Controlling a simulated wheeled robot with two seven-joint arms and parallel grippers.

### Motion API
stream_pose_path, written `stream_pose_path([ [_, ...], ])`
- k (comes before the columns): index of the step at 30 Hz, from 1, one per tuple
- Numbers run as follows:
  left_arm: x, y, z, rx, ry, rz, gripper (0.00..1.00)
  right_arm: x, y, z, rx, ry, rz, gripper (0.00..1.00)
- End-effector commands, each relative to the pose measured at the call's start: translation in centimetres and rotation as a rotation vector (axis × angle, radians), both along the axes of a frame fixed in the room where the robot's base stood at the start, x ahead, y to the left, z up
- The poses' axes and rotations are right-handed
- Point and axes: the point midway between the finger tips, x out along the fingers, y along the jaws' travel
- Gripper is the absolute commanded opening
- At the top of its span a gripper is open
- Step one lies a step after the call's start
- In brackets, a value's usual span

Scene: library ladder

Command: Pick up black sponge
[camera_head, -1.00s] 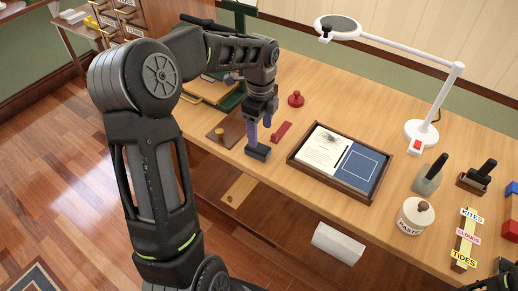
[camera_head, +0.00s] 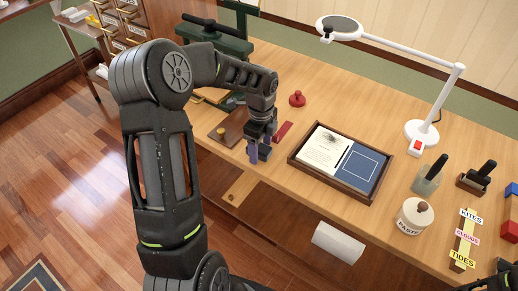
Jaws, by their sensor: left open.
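The black sponge (camera_head: 264,154) is a small dark block near the front edge of the wooden table, left of the framed tray. My left gripper (camera_head: 263,143) is lowered over it, pointing down. Its purple fingers are open, with the near finger beside the sponge's left side. The arm and the gripper body hide part of the sponge. I cannot tell whether the fingers touch it. My right gripper cannot be made out.
A wooden tray (camera_head: 296,161) with a card and blue sheet lies just right. A red strip (camera_head: 283,131) and red knob (camera_head: 297,98) are close behind. A brown board (camera_head: 229,127) lies left. A paste jar (camera_head: 413,217) and white lamp (camera_head: 421,134) stand farther right.

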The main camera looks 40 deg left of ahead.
Motion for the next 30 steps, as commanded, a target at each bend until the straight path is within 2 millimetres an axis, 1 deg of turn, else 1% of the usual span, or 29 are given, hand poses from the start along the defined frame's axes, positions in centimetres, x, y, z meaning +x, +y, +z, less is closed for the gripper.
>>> stream_pose_path([
  [3, 0.00, 0.02, -0.30, 0.000, -0.001, 0.001, 0.66, 0.00, 0.00, 0.02, 0.000, 0.000, 0.000, 0.36],
  [19, 0.03, 0.00, -0.24, 0.000, -0.001, 0.000, 0.66, 0.00, 0.00, 0.01, 0.000, 0.000, 0.000, 0.36],
  [30, 0.03, 0.00, -0.24, 0.000, -0.001, 0.000, 0.35, 0.00, 0.00, 0.01, 0.000, 0.000, 0.000, 0.36],
])
